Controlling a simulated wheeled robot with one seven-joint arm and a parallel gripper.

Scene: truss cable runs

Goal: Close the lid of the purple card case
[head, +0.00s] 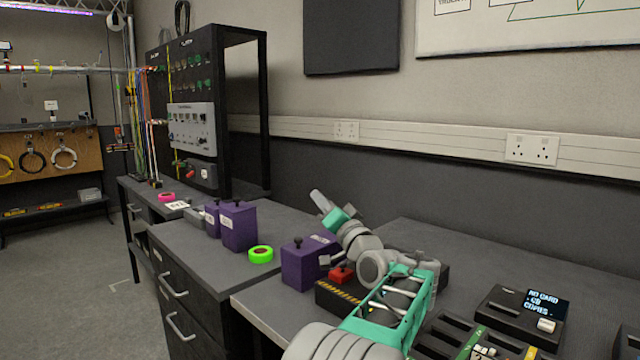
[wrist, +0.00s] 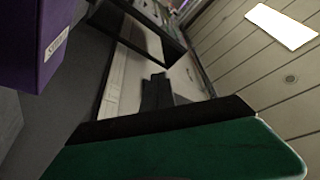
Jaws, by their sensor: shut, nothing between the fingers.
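A purple card case (head: 297,270) stands on the near bench, with a dark knob and a pale label near its top. I cannot tell how far its lid is open. My gripper (head: 318,197) is above and just behind this case, pointing away from me, apart from it as far as I can see. My arm hides the case's right side. In the wrist view my dark fingers (wrist: 156,90) are together and empty beyond the green hand. A purple labelled box (wrist: 38,45) fills that view's upper left corner; I cannot tell which box it is.
Two more purple boxes (head: 238,228) (head: 212,222) stand on the farther drawer unit, beside a green tape roll (head: 260,254). A red button on a striped base (head: 340,274) sits right of the case. A card device (head: 520,312) is at right. The bench behind my arm is clear.

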